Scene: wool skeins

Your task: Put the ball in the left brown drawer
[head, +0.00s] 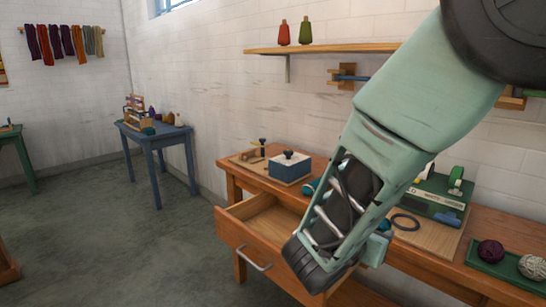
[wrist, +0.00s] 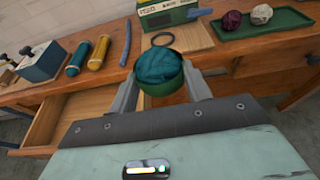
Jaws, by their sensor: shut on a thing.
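A teal wool ball (wrist: 157,66) with a green lower part sits between the fingers of my gripper (wrist: 160,82), which is shut on it. In the wrist view the ball overlaps the bench's front edge. The left brown drawer (head: 243,243) is pulled out, with a bare wooden floor in the part that shows. In the wrist view the drawer (wrist: 35,135) lies to the left of my gripper.
The brown bench (head: 460,270) holds a blue box (head: 289,167), teal and yellow cylinders (wrist: 99,52), a dark ring (head: 405,222), a green machine (head: 437,196) and a green tray (head: 510,268) with two wool balls. A blue table (head: 152,140) stands farther left. Floor before the drawer is clear.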

